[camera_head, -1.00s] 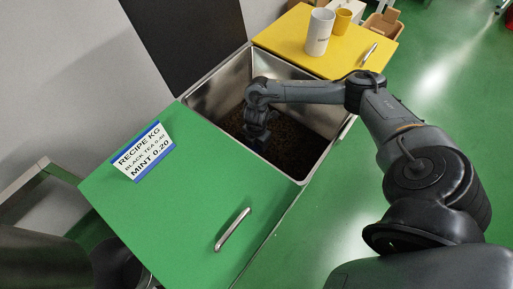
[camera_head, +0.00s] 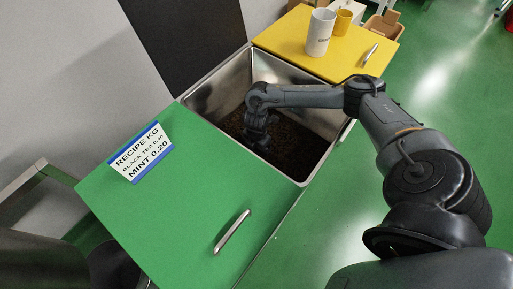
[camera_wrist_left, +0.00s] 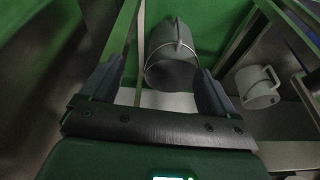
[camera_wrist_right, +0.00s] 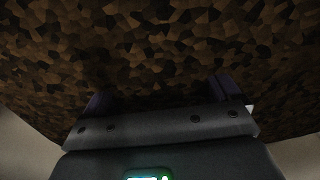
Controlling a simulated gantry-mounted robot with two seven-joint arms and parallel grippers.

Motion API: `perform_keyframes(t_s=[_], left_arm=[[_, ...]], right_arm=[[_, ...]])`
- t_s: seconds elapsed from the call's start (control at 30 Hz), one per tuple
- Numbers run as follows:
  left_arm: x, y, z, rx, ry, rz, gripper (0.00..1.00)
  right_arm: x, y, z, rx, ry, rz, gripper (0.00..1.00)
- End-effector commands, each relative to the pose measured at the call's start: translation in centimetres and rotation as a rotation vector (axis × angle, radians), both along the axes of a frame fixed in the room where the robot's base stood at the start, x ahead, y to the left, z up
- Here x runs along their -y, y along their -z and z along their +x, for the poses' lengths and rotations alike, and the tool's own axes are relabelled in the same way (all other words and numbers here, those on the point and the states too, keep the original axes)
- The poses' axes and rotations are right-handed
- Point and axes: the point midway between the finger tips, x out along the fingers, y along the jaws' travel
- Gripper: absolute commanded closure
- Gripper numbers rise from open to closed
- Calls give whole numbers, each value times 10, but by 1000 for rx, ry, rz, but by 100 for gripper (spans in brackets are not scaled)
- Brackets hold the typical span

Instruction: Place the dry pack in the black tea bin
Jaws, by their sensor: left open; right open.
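The black tea bin (camera_head: 198,96) is a steel bin set in the counter, with dark brown loose tea (camera_head: 297,140) in it. My right gripper (camera_head: 259,144) is inside the bin, pointing down at the tea. In the right wrist view my right gripper (camera_wrist_right: 160,92) is open, with tea filling the view ahead and no pack seen between its fingers. A small white patch (camera_wrist_right: 250,108) shows beside its right finger; I cannot tell what it is. I cannot make out the dry pack in any view. My left gripper (camera_wrist_left: 158,82) is open and empty, seen only in the left wrist view.
A grey jug (camera_wrist_left: 170,52) and a pale mug (camera_wrist_left: 258,88) lie ahead of my left gripper. A recipe card (camera_head: 141,152) lies on the green lid (camera_head: 170,215) with a metal handle (camera_head: 232,232).

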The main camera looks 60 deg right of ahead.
Motion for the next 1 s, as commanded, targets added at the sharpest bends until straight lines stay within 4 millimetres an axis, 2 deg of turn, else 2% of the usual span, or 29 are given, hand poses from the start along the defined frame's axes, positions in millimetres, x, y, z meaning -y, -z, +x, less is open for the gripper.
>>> perform_keyframes(t_s=[0.17,0.5,0.7,1.0], left_arm=[[0,-10,0,0,0,0,11],[-2,-46,0,0,6,8,11],[-3,-60,0,1,9,14,11],[-3,-67,0,1,8,12,11]], right_arm=[[0,-16,1,2,1,0,11],[0,-77,1,2,0,1,11],[0,-106,1,2,0,0,11],[0,-122,0,1,0,0,11]])
